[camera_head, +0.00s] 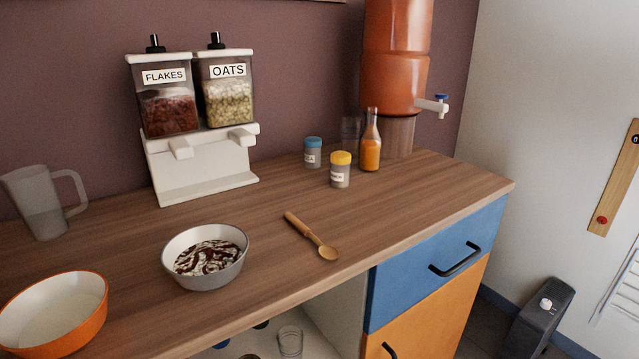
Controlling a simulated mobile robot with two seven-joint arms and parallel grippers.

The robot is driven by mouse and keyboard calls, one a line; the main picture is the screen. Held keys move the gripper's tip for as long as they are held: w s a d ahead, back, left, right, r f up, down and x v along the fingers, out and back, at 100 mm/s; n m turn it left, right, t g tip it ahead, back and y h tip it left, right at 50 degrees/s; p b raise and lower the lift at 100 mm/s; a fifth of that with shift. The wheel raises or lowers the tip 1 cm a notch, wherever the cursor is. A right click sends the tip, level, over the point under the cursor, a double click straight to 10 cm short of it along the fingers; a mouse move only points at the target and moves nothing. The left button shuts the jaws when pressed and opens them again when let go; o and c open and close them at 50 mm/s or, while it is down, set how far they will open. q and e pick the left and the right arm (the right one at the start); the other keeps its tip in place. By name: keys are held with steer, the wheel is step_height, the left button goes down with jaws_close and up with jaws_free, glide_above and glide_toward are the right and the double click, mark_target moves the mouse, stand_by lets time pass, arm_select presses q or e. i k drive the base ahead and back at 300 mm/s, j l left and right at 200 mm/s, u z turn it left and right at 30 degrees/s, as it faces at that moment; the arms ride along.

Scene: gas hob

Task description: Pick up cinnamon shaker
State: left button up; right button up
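Two small clear shakers with white labels stand upright on the wooden counter (420,190), right of the cereal dispenser. One has a yellow lid (340,169) and is nearer to me. The other has a blue lid (312,152) and stands behind it and to the left. Their labels are too small to read surely, so I cannot tell which one is the cinnamon shaker. Neither of my grippers is in view.
A sauce bottle (370,142) stands right of the yellow-lidded shaker, by an orange water dispenser (396,70). A wooden spoon (311,235), a filled bowl (206,257), an orange bowl (55,315) and a jug (42,203) are on the counter. Its right part is clear.

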mark_target(341, 161)
steer(key=i+l+u, duration=0.25)
steer(key=u, duration=0.2)
steer(key=i+l+u, duration=0.55)
steer(key=l+u, duration=0.3)
steer(key=i+l+u, duration=0.15)
steer(key=l+u, duration=0.25)
